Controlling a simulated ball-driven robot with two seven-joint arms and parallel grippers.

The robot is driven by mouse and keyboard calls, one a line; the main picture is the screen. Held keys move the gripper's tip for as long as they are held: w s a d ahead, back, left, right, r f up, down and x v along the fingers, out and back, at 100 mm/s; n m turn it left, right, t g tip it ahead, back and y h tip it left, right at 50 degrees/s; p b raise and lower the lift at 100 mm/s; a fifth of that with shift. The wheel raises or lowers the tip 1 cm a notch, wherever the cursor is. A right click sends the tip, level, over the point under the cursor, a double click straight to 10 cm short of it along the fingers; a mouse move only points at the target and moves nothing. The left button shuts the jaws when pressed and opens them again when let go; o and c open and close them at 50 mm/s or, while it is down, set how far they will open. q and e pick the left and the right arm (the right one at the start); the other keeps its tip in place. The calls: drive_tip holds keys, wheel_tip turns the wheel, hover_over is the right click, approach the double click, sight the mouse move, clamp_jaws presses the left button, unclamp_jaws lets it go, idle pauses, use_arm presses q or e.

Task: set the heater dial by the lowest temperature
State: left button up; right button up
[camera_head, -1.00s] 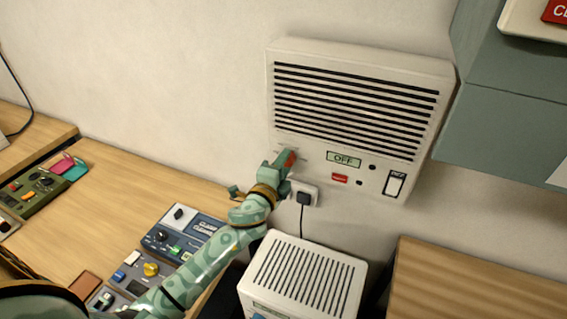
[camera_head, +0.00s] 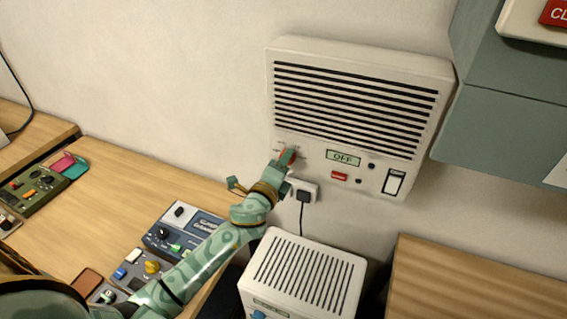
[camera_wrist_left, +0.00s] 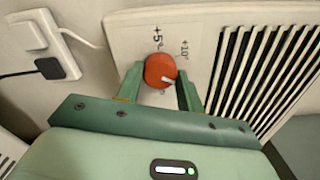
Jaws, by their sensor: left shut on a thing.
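The heater (camera_head: 428,80) is a white wall unit with dark slats and a display reading "OFF" (camera_head: 343,158). Its round orange-red dial (camera_wrist_left: 160,70) has a white pointer line and sits at the lower left of the heater's front. In the left wrist view, "+5°" (camera_wrist_left: 157,38) and "+10°" (camera_wrist_left: 188,47) are printed around the dial, and the pointer line slants to the right. My left gripper (camera_head: 287,157) is shut on the dial, with a finger on each side of it in the left wrist view. My right gripper is not in view.
A red button (camera_head: 339,177) and a rocker switch (camera_head: 394,183) sit on the heater's lower front. A socket with a black plug (camera_head: 303,197) is just below. A white vented box (camera_head: 305,275) stands under it. Several devices lie on the wooden bench (camera_head: 130,200) at left.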

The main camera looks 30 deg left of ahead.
use_arm(q)
drive_tip(key=shift+f, duration=0.1)
drive_tip(key=o, duration=1)
drive_tip(key=s+d+b, duration=0.1)
drive_tip(key=s+b, duration=0.1)
drive_tip(key=s, duration=1.4)
drive_tip(key=shift+s, duration=0.15)
